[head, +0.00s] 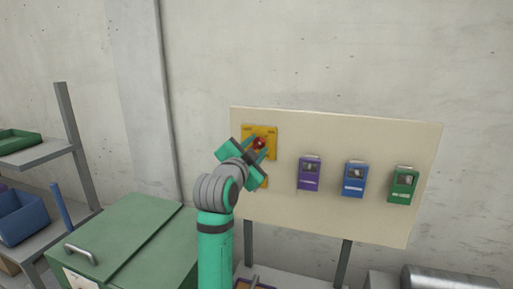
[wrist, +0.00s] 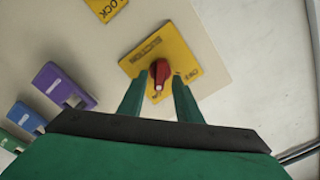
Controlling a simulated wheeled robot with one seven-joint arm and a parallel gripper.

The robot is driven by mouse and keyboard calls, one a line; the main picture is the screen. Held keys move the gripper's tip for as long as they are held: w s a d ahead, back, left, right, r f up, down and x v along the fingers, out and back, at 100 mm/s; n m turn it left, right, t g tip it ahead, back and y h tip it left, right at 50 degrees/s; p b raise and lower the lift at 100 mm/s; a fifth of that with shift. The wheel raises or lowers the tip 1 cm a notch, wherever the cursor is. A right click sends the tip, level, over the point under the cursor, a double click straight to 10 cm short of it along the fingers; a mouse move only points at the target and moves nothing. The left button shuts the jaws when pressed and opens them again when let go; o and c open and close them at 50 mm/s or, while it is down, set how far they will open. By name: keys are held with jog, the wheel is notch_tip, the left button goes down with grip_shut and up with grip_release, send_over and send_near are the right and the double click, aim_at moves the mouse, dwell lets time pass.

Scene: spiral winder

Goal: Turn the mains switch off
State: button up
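A red rotary knob (head: 259,143) sits on a yellow plate (head: 270,131) at the upper left of the cream board. In the wrist view the red knob (wrist: 160,73) is on the yellow plate (wrist: 147,54), whose blurred label looks like "SUCTION", with small text like "OFF" near one edge. No label reading mains is legible. My gripper (head: 262,150) is in front of this plate. In the wrist view its two green fingers (wrist: 159,80) are apart, one on each side of the knob, with small gaps showing. I cannot tell how deep the knob lies between them.
A second yellow plate (head: 264,183), partly hidden by my gripper, is below; its cut-off lettering shows "LOCK" in the wrist view (wrist: 105,8). Purple (head: 309,173), blue (head: 354,178) and green (head: 403,184) boxes hang to the right. A green cabinet (head: 130,240) stands lower left.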

jog(key=shift+w, duration=0.2)
grip_shut()
jog(key=shift+d+n, duration=0.1)
jog(key=shift+n, duration=0.2)
jog(key=n, duration=0.8)
jog(key=shift+a, duration=0.3)
jog(key=n, duration=0.4)
jog(key=shift+n, duration=0.4)
jog(key=shift+w+a+n, duration=0.1)
jog(key=shift+a+n, duration=0.1)
jog(key=shift+n, duration=2)
